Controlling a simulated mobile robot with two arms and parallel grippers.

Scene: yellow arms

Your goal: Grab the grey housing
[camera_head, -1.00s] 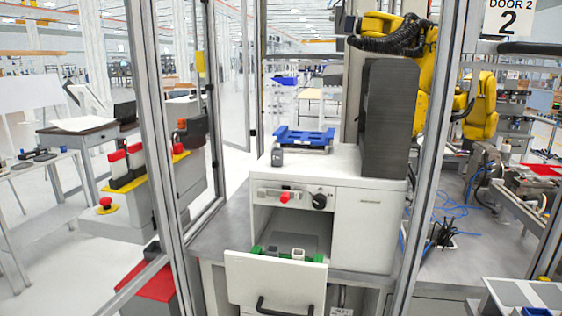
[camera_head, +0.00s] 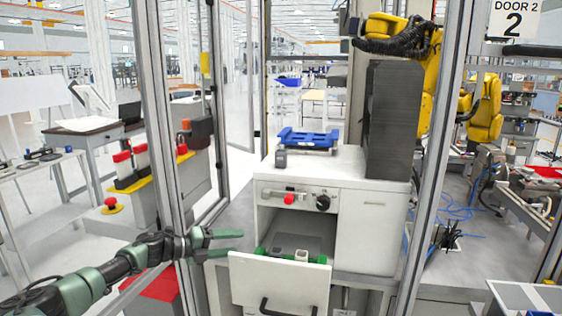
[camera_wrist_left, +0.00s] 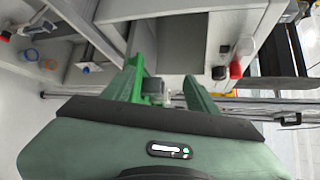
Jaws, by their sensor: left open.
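A small grey block, likely the grey housing (camera_head: 281,255), sits in the open drawer beside a lighter block (camera_head: 301,256), on a green holder (camera_head: 320,260). Another small dark grey piece (camera_head: 281,159) stands on top of the white cabinet. My left gripper (camera_head: 234,243) is open and empty at the drawer's left side, fingers pointing right toward the drawer. In the left wrist view, a grey block (camera_wrist_left: 153,88) shows between the open green fingers (camera_wrist_left: 163,72), beyond the palm and apart from them as far as I can tell. My right gripper is not in view.
The drawer front (camera_head: 280,285) and cabinet (camera_head: 368,230) bound the space around the gripper. A blue tray (camera_head: 307,139) and a tall dark block (camera_head: 392,120) stand on the cabinet. A metal frame post (camera_head: 165,150) rises at the left.

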